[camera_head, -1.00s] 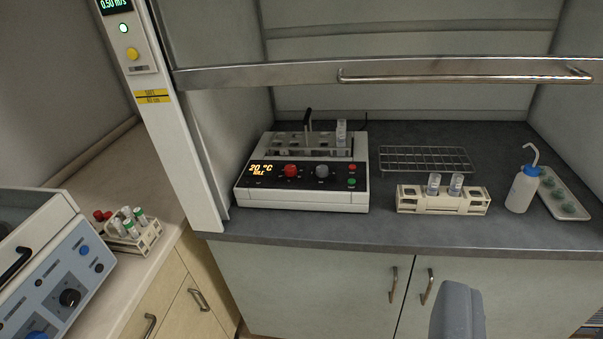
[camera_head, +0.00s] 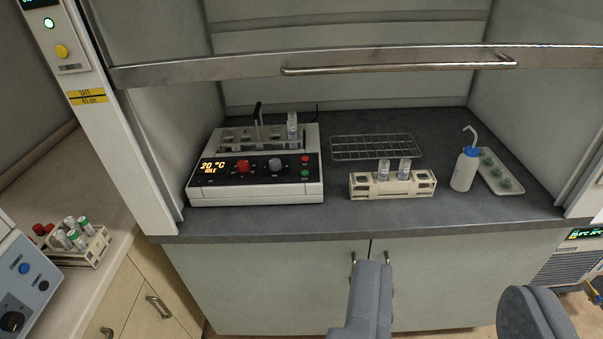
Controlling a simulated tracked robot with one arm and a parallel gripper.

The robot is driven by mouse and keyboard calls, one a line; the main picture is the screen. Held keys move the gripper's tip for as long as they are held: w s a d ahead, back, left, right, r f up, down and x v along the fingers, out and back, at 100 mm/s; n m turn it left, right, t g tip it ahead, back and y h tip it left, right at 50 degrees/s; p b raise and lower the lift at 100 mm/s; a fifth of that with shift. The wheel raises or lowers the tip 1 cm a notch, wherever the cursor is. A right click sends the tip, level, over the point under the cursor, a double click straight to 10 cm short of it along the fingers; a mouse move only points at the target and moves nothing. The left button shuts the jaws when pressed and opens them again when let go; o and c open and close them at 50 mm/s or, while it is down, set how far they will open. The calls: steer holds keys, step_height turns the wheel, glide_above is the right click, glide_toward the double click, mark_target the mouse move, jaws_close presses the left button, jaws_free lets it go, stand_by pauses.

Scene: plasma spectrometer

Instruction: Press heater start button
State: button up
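The heater (camera_head: 256,190) is a white block unit on the dark fume hood worktop, left of centre. Its orange display (camera_head: 211,167) reads 20 °C with IDLE below. Its black front panel carries a red knob (camera_head: 243,165) and a grey knob (camera_head: 275,165). At the panel's right end are a small red button (camera_head: 305,160) and a small green button (camera_head: 305,173); their labels are too small to read. My gripper (camera_head: 448,310) shows as two grey fingers at the bottom right, wide apart and empty. It is in front of the cabinets, apart from the heater.
The raised sash with its handle bar (camera_head: 400,67) crosses above the worktop. A vial rack (camera_head: 392,190), wire rack (camera_head: 375,148), wash bottle (camera_head: 465,170) and white tray (camera_head: 500,172) stand right of the heater. The hood's side post (camera_head: 125,130) is at left. The front worktop strip is clear.

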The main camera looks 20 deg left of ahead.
stand_by(0.4)
jaws_close()
